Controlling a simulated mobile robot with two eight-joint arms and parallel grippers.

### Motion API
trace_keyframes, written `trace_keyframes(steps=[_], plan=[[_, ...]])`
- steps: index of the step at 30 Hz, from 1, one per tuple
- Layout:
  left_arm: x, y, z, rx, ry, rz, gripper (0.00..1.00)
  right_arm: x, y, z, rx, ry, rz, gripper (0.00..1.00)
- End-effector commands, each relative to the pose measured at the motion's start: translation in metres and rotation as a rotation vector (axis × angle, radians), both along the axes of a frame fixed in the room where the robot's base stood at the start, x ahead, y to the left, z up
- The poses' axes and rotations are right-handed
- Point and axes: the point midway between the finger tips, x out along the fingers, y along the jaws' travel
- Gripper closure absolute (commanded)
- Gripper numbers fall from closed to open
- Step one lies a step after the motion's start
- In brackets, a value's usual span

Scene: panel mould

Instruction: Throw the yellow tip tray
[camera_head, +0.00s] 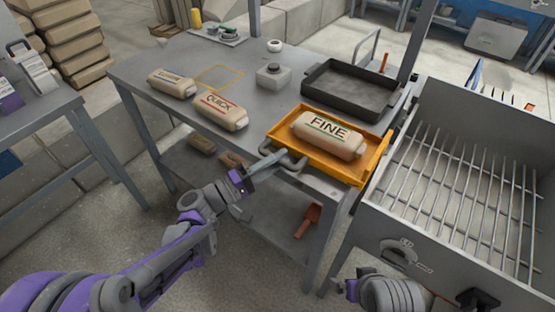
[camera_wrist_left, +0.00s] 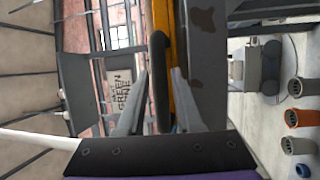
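The yellow tip tray (camera_head: 283,140) lies on the grey table's front right part, beside the wire grid. A beige bag marked FINE (camera_head: 328,135) lies in it. A dark bar handle (camera_head: 291,163) sticks out of the tray's front side. My left gripper (camera_head: 272,163) is at this handle. In the left wrist view the handle (camera_wrist_left: 160,80) stands between the fingers of my left gripper (camera_wrist_left: 160,75), which look apart with narrow gaps beside it. The tray's yellow edge (camera_wrist_left: 182,80) is just beyond. My right gripper (camera_head: 345,287) is low at the bottom; its fingers are not clear.
A dark empty tray (camera_head: 351,90) stands behind the tip tray. A box with a wire grid (camera_head: 465,180) adjoins on the right. Bags marked QUICK (camera_head: 221,111) and another (camera_head: 171,83) lie at left. A grey block (camera_head: 273,76) stands mid-table. An orange scoop (camera_head: 308,220) is below.

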Motion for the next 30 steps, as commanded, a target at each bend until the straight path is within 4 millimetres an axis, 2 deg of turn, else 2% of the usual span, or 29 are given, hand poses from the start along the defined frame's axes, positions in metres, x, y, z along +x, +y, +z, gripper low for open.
trace_keyframes(steps=[2,6,8,30], plan=[[0.0000,0.0002,0.0000,0.000,0.000,0.000,0.67,0.0000,0.0000,0.0000,0.000,0.000,0.000,0.00],[-0.0001,0.0002,-0.0002,0.000,0.000,0.000,0.93,0.0000,0.0000,0.0000,0.000,0.000,0.000,0.00],[-0.0002,0.0003,-0.0002,0.000,0.000,0.000,1.00,0.0000,0.0000,0.0000,0.000,0.000,0.000,0.00],[-0.0004,0.0004,-0.0003,0.000,0.000,0.000,1.00,0.0000,0.0000,0.0000,0.000,0.000,0.000,0.00]])
